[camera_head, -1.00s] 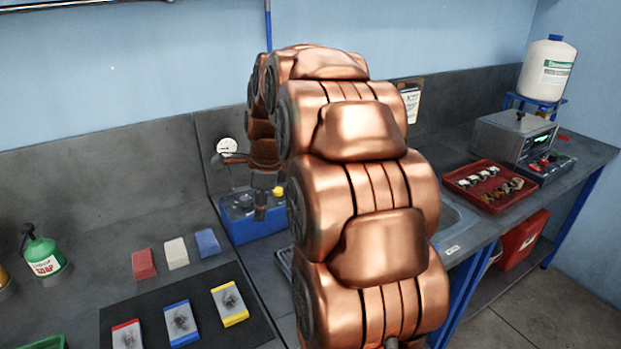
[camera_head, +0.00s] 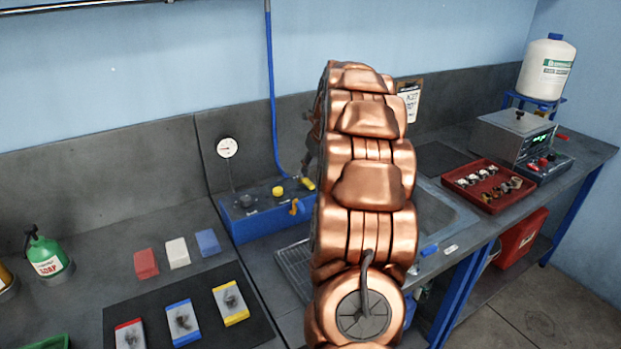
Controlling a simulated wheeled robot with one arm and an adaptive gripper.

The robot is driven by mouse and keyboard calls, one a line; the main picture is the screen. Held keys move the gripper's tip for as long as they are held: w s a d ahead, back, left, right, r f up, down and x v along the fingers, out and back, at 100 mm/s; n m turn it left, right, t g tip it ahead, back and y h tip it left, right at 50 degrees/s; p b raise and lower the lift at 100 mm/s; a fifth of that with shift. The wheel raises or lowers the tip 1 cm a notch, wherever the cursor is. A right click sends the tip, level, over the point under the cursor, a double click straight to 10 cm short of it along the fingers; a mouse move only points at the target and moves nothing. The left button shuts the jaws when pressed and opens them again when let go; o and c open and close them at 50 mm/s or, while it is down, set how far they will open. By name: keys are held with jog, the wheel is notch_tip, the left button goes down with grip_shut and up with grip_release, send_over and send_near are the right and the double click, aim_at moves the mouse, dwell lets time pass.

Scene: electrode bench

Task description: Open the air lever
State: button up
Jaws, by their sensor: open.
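A blue box (camera_head: 245,228) stands on the bench against the back wall. A blue air hose (camera_head: 272,90) runs down the wall to its right end. A small yellow lever (camera_head: 308,184) shows at the foot of the hose. An orange-yellow handle (camera_head: 294,207) is on the front of the box, and a round yellow knob (camera_head: 278,190) is on top. I cannot tell for sure which is the air lever. My gripper (camera_head: 309,135) is mostly hidden behind my copper arm; only a dark edge shows, above the yellow lever. It is open, and contact is not visible.
A pressure gauge (camera_head: 227,148) stands left of the hose. A sink (camera_head: 445,212) and a red tray (camera_head: 487,188) lie to the right. Red, white and blue blocks sit left of the box, near a dark mat (camera_head: 150,305). My arm covers the bench's middle.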

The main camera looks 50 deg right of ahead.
aim_at(309, 182)
jog(key=p+x, duration=0.1)
jog(key=x, duration=0.5)
jog(key=shift+p, duration=0.3)
jog(key=shift+c, duration=0.4)
grip_shut()
